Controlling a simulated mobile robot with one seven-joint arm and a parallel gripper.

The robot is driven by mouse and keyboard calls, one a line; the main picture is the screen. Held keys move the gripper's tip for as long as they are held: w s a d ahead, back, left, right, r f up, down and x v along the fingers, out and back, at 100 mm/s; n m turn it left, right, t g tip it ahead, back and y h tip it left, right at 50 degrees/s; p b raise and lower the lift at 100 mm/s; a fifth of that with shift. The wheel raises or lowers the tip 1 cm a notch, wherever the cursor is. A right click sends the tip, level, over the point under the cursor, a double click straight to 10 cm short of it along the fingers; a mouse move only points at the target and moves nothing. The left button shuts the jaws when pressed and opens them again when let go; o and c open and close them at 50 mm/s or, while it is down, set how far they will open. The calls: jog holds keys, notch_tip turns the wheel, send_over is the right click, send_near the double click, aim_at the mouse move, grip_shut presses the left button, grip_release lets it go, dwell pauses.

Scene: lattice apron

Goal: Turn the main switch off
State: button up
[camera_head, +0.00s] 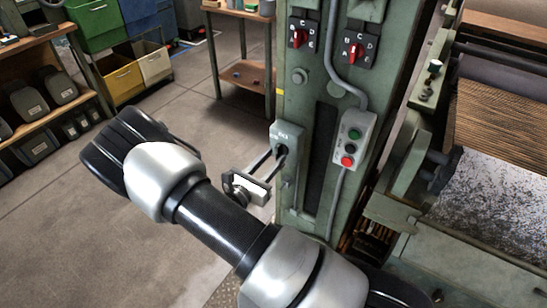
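My gripper (277,153) reaches up from my arm at the lower middle to a small grey-green box (287,132) on the left edge of a green machine column. Its two thin dark fingers show apart, their tips at a dark opening or knob on the box face. The fingers hide part of it, so I cannot tell whether they hold anything. Higher on the column are two dark rotary switches with red handles, a left one (299,38) and a right one (352,51), with letters around them. No label that I can read marks any of these as the main switch.
A wooden shelf (240,75) stands behind; bins and racks are at left. The floor between is clear.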

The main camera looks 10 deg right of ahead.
jog(key=shift+w+d, duration=0.35)
jog(key=shift+d, duration=0.05)
grip_shut()
